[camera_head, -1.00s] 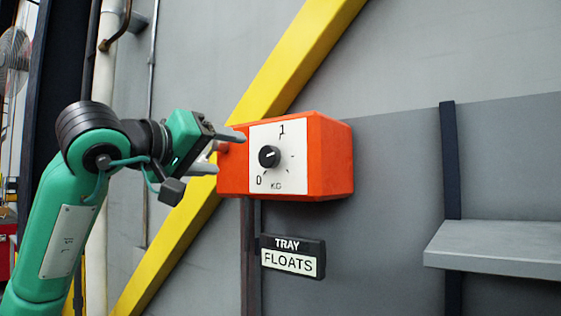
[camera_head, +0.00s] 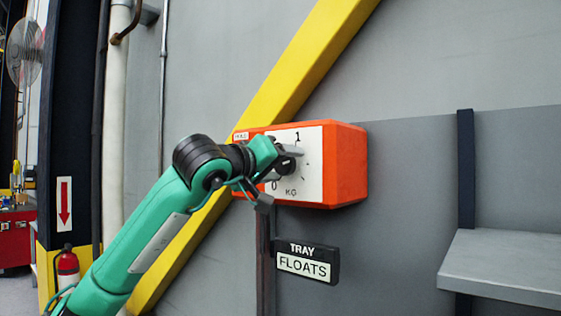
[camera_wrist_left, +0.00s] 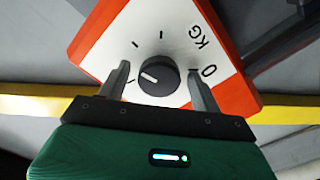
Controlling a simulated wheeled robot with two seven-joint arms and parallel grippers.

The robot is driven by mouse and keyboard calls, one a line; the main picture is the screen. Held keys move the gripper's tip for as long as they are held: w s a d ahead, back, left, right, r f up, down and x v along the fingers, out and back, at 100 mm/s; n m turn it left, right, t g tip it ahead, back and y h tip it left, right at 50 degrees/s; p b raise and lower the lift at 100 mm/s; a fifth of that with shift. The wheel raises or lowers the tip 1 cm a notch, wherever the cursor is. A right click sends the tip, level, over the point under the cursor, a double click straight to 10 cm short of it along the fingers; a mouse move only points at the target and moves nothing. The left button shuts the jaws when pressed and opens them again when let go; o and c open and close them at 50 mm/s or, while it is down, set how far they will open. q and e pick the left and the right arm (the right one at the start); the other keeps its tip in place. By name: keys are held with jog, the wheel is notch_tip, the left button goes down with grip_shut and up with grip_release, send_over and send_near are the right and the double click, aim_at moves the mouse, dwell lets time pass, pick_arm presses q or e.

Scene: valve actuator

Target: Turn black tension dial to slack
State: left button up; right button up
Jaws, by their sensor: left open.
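The black dial (camera_head: 287,167) sits on the white face plate (camera_head: 311,174) of an orange box (camera_head: 347,165) on the wall. My left gripper (camera_head: 286,160) is at the dial and hides part of it. In the left wrist view, the left gripper's (camera_wrist_left: 159,73) two fingers stand open on either side of the dial (camera_wrist_left: 157,76), with small gaps showing. The dial's white mark points left in that view, away from the printed 0 (camera_wrist_left: 209,72). The 1 shows above the dial in the head view. My right gripper is not in view.
A TRAY FLOATS sign (camera_head: 304,262) is below the box. A grey shelf (camera_head: 507,265) juts out at the right. A yellow diagonal beam (camera_head: 318,50) runs behind the box. A fire extinguisher (camera_head: 67,266) stands at the lower left.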

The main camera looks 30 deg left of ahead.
pick_arm(q)
jog(key=shift+s, duration=0.15)
jog(key=c, duration=1)
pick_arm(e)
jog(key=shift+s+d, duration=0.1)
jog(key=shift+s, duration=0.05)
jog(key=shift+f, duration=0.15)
